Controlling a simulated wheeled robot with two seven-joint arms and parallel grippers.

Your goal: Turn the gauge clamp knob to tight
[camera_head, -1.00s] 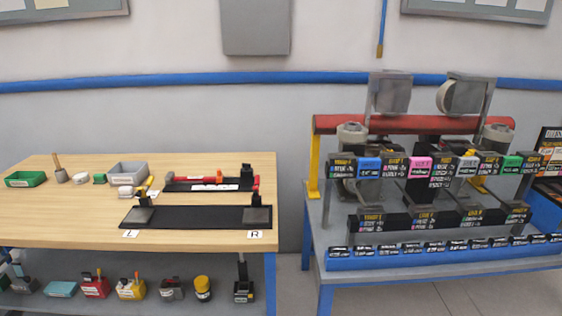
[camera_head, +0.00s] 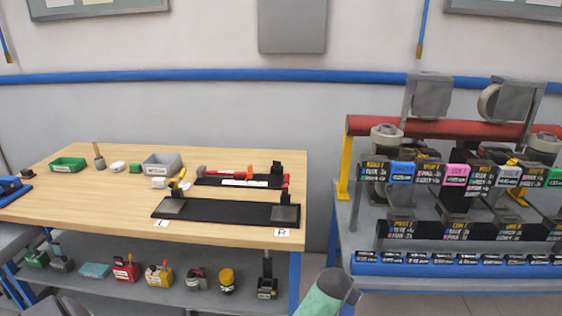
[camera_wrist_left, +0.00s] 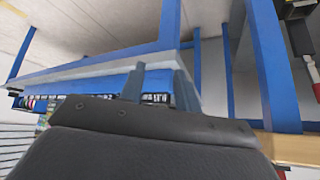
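I cannot single out the gauge clamp knob for certain in the head view. A narrow black fixture (camera_head: 215,181) with red and orange parts and a black block (camera_head: 277,173) lies toward the back right of the wooden table; the knob may be among its small parts. My left gripper (camera_wrist_left: 160,84) shows in the left wrist view with two grey fingers apart and nothing between them. It is away from the table top, near blue frame bars. My right gripper is not in view.
A black mat (camera_head: 228,212) with L and R labels lies at the front of the wooden table (camera_head: 90,207). A grey bin (camera_head: 162,163) and green tray (camera_head: 68,164) stand behind. A lower shelf (camera_head: 120,287) holds small items. A blue-framed bench (camera_head: 350,222) stands right.

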